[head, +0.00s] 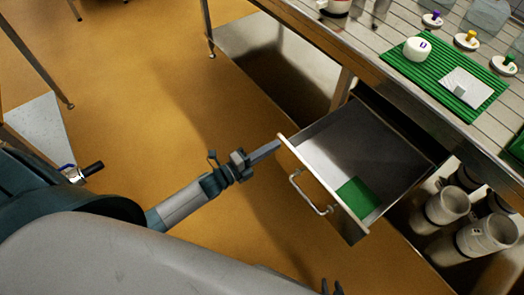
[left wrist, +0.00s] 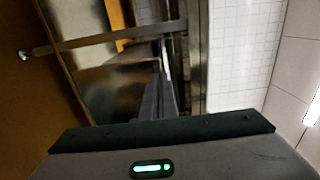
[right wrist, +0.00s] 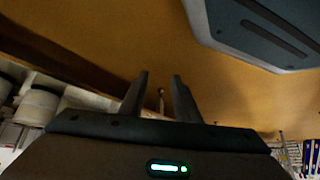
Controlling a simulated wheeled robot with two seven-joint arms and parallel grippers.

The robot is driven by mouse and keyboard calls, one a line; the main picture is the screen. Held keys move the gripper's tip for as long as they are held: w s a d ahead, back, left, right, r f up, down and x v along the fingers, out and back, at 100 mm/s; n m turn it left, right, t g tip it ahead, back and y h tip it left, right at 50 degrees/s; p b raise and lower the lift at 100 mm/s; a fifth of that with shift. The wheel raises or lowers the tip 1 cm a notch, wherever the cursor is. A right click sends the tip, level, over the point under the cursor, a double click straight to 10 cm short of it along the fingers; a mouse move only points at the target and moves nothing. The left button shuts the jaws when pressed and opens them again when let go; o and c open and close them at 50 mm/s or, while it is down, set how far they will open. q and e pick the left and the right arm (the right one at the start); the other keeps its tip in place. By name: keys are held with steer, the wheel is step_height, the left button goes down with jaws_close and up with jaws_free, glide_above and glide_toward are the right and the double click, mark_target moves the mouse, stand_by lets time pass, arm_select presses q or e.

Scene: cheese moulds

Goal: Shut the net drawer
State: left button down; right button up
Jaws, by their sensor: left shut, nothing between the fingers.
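The net drawer (head: 331,205) is pulled out from under the bench in the head view. Its bar handle (head: 309,194) is on the front panel, and a green piece (head: 357,197) lies inside near the front. My left gripper (head: 277,144) is shut and empty, with its fingertips at the far left end of the drawer front. I cannot tell whether they touch it. In the left wrist view the closed fingers (left wrist: 160,82) point toward metal panels. My right gripper (head: 332,288) shows at the bottom edge, clear of the drawer. In the right wrist view its fingers (right wrist: 160,80) are apart and empty.
The slatted bench top (head: 370,52) holds a green mat (head: 417,74) with a white mould (head: 417,49), plus several coloured-knob pieces. Metal canisters (head: 447,206) stand under the bench, right of the drawer.

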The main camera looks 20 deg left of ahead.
steer(key=shift+s+d+f, duration=0.1)
steer(key=shift+s+d, duration=0.15)
steer(key=shift+s, duration=0.1)
steer(key=shift+w, duration=0.1)
